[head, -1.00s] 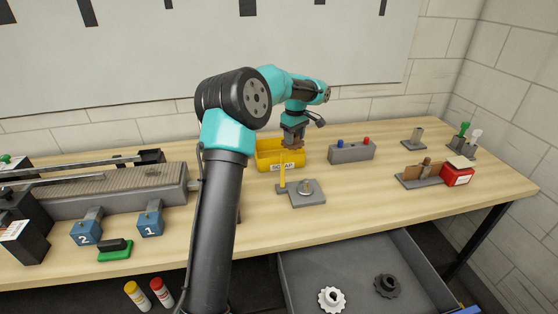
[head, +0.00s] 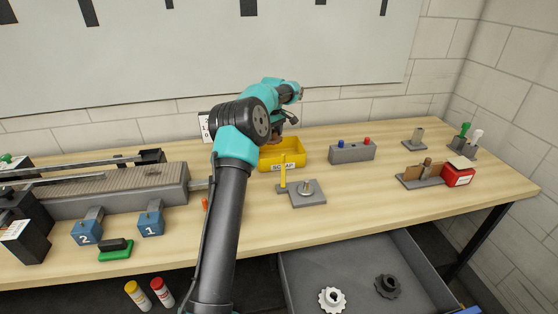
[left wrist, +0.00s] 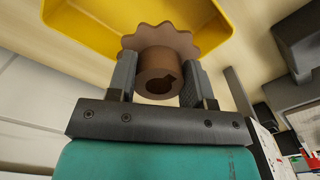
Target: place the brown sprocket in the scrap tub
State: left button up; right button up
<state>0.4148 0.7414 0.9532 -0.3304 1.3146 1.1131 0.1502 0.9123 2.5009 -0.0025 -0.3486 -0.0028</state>
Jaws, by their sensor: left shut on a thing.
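My left gripper (left wrist: 160,82) is shut on the hub of the brown sprocket (left wrist: 158,58), one finger on each side, as the left wrist view shows. The sprocket's toothed disc faces away from the gripper. The yellow scrap tub (head: 283,158), marked SCRAP, stands on the bench at the back. It also shows behind the sprocket in the left wrist view (left wrist: 90,25). In the head view the gripper (head: 275,138) is at the tub's back left, partly hidden by my arm. Whether the sprocket is over the tub's opening is hard to tell. My right gripper is not in view.
A grey fixture (head: 307,191) with a yellow post (head: 283,172) stands in front of the tub. A grey button box (head: 352,152) is to its right. An open drawer (head: 405,255) holds a white sprocket (head: 332,299) and a dark sprocket (head: 387,286).

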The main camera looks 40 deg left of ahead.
aim_at(273, 143)
pick_arm(q)
jog(key=shift+f, duration=2.5)
jog(key=shift+f, duration=2.5)
jog(key=shift+f, duration=0.1)
jog(key=o, duration=1)
notch_tip(273, 143, up, 12)
jog(key=shift+r, duration=0.1)
